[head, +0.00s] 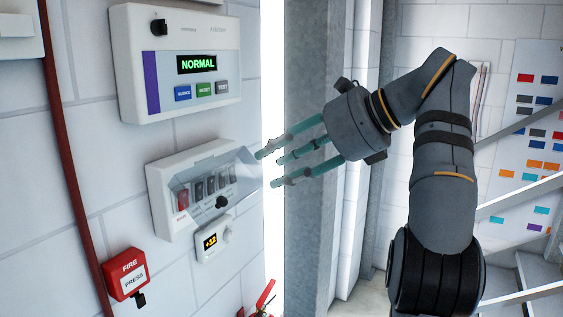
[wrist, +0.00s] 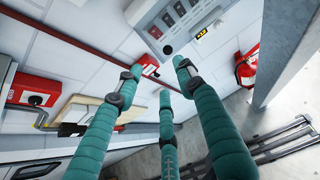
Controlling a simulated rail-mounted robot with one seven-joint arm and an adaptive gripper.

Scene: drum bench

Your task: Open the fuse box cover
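The fuse box (head: 157,198) is a white wall unit with a row of switches, one red and several grey. Its clear cover (head: 243,172) juts out in front of the switches, with a black knob (head: 222,202) at the lower front; it appears down over them. The box also shows at the top of the wrist view (wrist: 149,12), with the knob (wrist: 167,49). My gripper (head: 270,163) has three teal fingers, spread apart and empty. The fingertips are just right of the cover; whether any touches it is unclear. In the wrist view the fingers (wrist: 160,78) point toward the wall below the box.
An alarm panel (head: 180,100) reading NORMAL hangs above the fuse box. A small display unit (head: 208,246) is just below it. A red fire button (head: 127,273) is at lower left. A red extinguisher (wrist: 245,68) and a grey column (head: 310,240) stand to the right.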

